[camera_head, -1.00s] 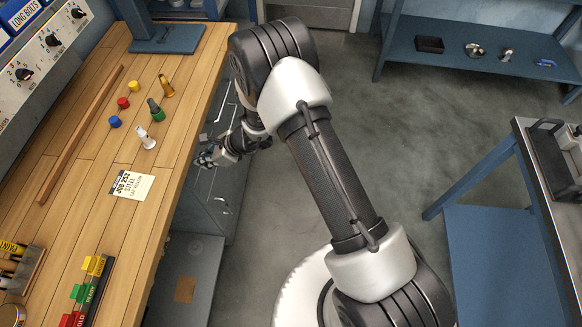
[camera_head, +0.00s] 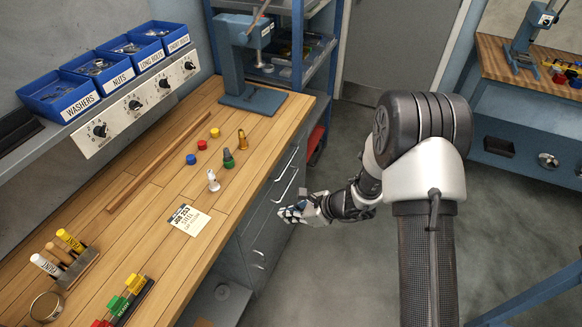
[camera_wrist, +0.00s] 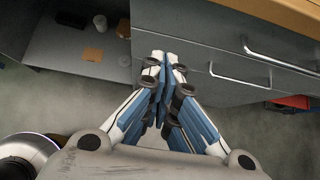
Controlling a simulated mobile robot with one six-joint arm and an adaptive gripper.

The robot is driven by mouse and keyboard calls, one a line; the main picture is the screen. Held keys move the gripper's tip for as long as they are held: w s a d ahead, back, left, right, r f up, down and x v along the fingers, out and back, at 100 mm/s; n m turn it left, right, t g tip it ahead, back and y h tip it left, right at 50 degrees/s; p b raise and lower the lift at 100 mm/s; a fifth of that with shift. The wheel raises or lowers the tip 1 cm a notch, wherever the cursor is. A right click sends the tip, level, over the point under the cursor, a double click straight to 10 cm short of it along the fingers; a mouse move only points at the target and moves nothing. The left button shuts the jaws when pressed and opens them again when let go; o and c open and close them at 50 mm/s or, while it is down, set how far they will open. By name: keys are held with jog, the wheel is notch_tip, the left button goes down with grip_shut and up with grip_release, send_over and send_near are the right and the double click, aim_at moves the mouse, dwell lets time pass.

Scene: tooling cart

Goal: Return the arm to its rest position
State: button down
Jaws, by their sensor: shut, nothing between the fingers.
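My gripper (camera_head: 291,214) hangs beside the front of the wooden workbench (camera_head: 140,240), off its right edge and near the grey drawers (camera_head: 268,215). In the wrist view the two fingers of my gripper (camera_wrist: 165,62) meet at their tips with nothing between them. The drawer fronts with their bar handles lie just past the fingertips in that view. I cannot tell how small the gap to the drawers is. My arm is bent, with its elbow over the open floor to the right.
On the bench are a job card (camera_head: 187,221), several coloured caps and small bottles, a marker rack (camera_head: 75,268) and a blue press (camera_head: 245,60). Blue bins (camera_head: 60,95) stand behind. A second bench (camera_head: 520,90) stands at back right. Grey floor (camera_head: 310,290) is clear.

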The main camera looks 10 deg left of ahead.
jog(key=shift+r, duration=0.1)
jog(key=s+d+r+n+g+h, duration=0.15)
jog(key=s+r+n, duration=0.4)
jog(key=r, duration=0.55)
jog(key=s+d+r+n, duration=0.2)
jog(key=s+r+n, duration=0.35)
jog(key=r, duration=0.55)
jog(key=s+d+r+n+t+h, duration=0.1)
jog(key=s+d+r+n+h, duration=0.2)
jog(key=s+d, duration=0.4)
jog(key=s+d+r+n+t+h, duration=0.2)
jog(key=s+d+r+n+h, duration=0.2)
jog(key=s+d+n, duration=0.3)
jog(key=shift+s+d+r+n, duration=0.3)
jog(key=shift+s+d+r, duration=0.55)
jog(key=shift+d, duration=0.25)
